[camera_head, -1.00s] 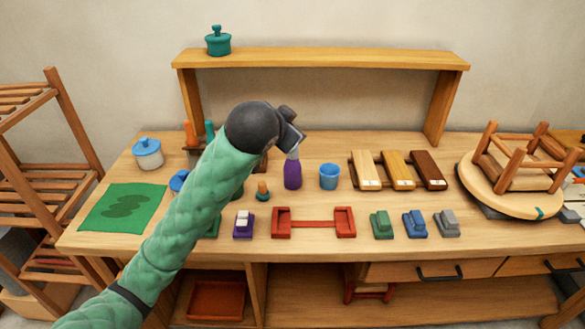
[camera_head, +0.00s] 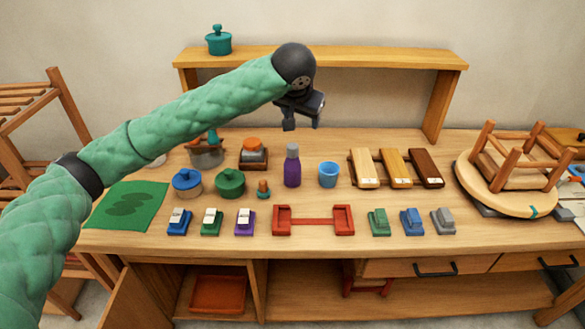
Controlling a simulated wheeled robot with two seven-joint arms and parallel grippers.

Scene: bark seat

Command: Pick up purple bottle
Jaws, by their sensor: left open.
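The purple bottle (camera_head: 292,171) stands upright on the workbench, with a grey cap on top. It is in full view near the middle of the bench. My left gripper (camera_head: 302,124) hangs from the green arm above and slightly behind or over the bottle's cap, with its fingers pointing down. It is open and empty, and a gap shows between it and the cap. My right gripper is not in view.
A blue cup (camera_head: 328,175) stands close to the bottle's right. A red tray piece (camera_head: 313,220) lies in front. A wooden shelf (camera_head: 370,60) rises behind.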

